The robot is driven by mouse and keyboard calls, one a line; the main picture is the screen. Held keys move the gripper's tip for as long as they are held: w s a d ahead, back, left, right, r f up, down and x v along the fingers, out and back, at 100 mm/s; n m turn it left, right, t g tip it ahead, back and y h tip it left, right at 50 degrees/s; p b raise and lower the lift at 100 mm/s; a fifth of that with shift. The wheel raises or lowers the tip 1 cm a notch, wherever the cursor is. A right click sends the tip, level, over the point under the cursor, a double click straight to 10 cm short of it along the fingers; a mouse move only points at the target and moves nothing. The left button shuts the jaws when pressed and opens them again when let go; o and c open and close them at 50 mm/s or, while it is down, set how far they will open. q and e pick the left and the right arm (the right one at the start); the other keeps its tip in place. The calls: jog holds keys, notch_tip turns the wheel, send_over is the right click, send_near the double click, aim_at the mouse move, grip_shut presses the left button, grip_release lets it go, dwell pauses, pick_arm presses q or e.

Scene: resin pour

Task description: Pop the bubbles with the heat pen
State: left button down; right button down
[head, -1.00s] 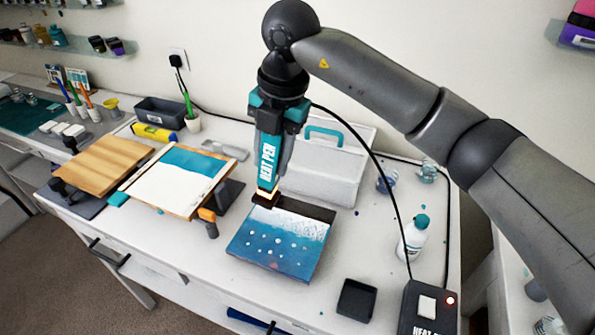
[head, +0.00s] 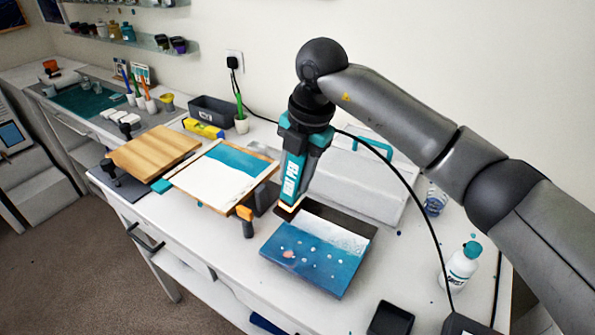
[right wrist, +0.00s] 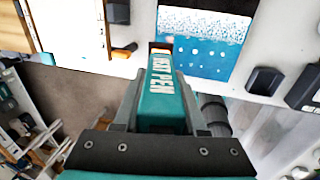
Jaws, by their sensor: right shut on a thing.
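The heat pen (head: 291,180), teal with white lettering, is held nozzle-down by my right gripper (head: 305,135), which is shut on it. The pen also fills the middle of the right wrist view (right wrist: 163,88). The resin panel (head: 325,262) lies on the table, blue with a white band and a dark far edge. Several pale bubbles (head: 313,257) and one pinkish spot (head: 288,254) show on its blue part. The pen's nozzle is by the panel's far left corner; I cannot tell its height. The panel also shows in the right wrist view (right wrist: 203,58). My left gripper is out of view.
A white-and-teal board (head: 222,177) and a wooden board (head: 154,152) lie to the left. A white caddy (head: 362,185) stands behind the panel. A white bottle (head: 459,268) and a small black tray (head: 390,320) are right. The pen's black cable (head: 420,215) crosses the right side.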

jog(key=shift+w+a+f+b, duration=0.15)
jog(key=shift+f+b, duration=0.65)
jog(key=shift+f, duration=0.5)
jog(key=shift+s+d+r, duration=0.15)
jog(key=shift+s+d, duration=0.25)
jog(key=shift+d, duration=0.15)
jog(key=shift+s+d+p, duration=0.9)
jog(key=shift+s+d, duration=4.4)
jog(key=shift+s, duration=0.7)
jog(key=shift+w+a+b, duration=0.75)
jog(key=shift+w+a, duration=3.75)
jog(key=shift+a, duration=2.5)
notch_tip(320, 180, up, 8)
jog(key=d+p, duration=0.1)
jog(key=p, duration=0.4)
jog(key=shift+s+p, duration=0.35)
